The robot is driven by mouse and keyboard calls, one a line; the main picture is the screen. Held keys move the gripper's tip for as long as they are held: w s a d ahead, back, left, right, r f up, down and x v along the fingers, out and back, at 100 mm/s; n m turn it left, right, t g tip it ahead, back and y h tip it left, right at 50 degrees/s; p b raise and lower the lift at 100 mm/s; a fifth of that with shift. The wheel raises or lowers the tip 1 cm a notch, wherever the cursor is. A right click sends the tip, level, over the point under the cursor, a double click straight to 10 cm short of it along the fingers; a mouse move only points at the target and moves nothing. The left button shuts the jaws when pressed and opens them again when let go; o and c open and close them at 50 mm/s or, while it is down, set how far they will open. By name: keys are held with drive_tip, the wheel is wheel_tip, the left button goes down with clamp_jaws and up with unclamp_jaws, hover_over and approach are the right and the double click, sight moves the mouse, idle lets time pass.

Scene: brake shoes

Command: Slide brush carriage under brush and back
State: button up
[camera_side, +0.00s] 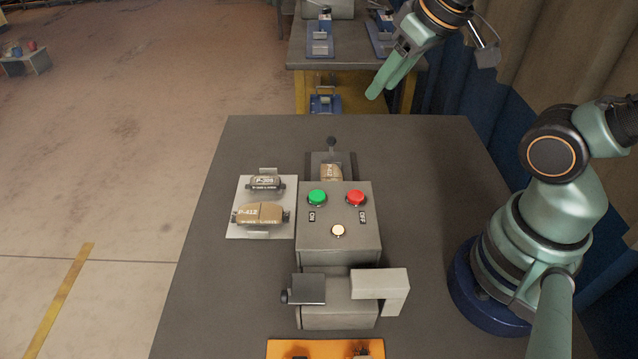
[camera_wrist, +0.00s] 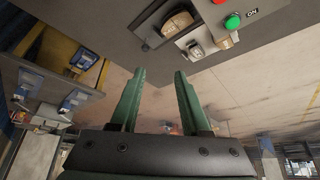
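What looks like the brush carriage is a dark slide (camera_side: 318,160) with a round black knob (camera_side: 331,142), sticking out behind the grey control box. A brown brake shoe (camera_side: 331,172) sits on it, partly hidden by the box. The slide's knob (camera_wrist: 145,47) and shoe (camera_wrist: 177,21) also show in the upside-down wrist view. I cannot make out the brush. My gripper (camera_side: 384,90) hangs beyond the bench's back edge, to the right of the knob and apart from it. In the wrist view its two green fingers (camera_wrist: 160,73) are spread with nothing between them.
The control box (camera_side: 340,245) carries green, red and white buttons. A pale plate (camera_side: 246,226) with shoes P-305 and P-412 lies left. A grey machine block (camera_side: 335,318) and orange tray (camera_side: 325,346) are in front. Another table (camera_side: 345,56) stands behind.

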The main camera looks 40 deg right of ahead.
drive_tip(key=shift+o, duration=0.3)
drive_tip(key=shift+w+d+f+m, duration=0.1)
drive_tip(key=shift+w+d+m, duration=0.05)
drive_tip(key=shift+w+m, duration=0.3)
drive_tip(key=m+g, duration=0.4)
drive_tip(key=m, duration=1.1)
approach(332, 137)
drive_tip(key=shift+t, duration=0.3)
drive_tip(key=f, duration=0.3)
drive_tip(key=w+f, duration=0.1)
drive_tip(key=f, duration=0.7)
drive_tip(key=shift+w+f, duration=0.1)
drive_tip(key=shift+w, duration=0.25)
clamp_jaws()
